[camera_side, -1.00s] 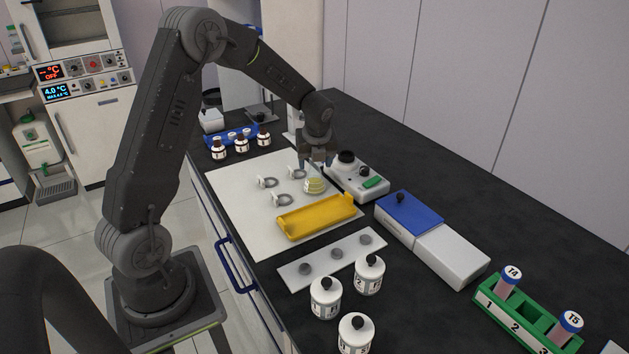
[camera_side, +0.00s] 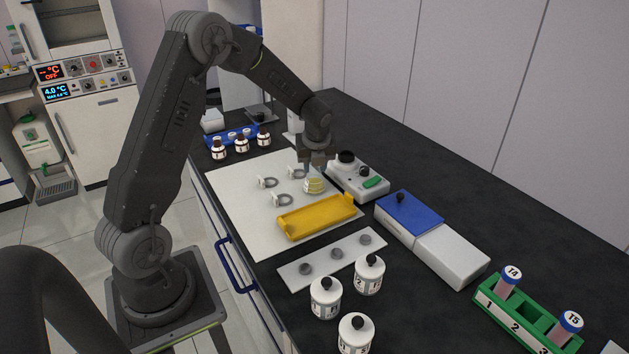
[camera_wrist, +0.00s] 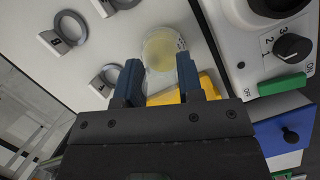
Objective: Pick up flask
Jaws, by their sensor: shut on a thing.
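The flask (camera_side: 314,186) is a small clear vessel with pale yellow content, at the right side of the white mat (camera_side: 235,185). In the wrist view, the flask (camera_wrist: 160,52) shows as a clear round shape at the fingertips. My gripper (camera_side: 315,168) is directly above it, pointing down. In the wrist view, the two blue-grey fingers of my gripper (camera_wrist: 158,72) are on either side of the flask, shut on its upper part. The exact contact is partly hidden. I cannot tell any gap between flask and mat.
A white device (camera_side: 357,178) with a black knob and green switch stands close right. A yellow tray (camera_side: 318,218) lies just in front. Ring holders (camera_side: 281,200) are to the left. Brown bottles (camera_side: 241,145) stand behind; white bottles (camera_side: 326,298) stand in front.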

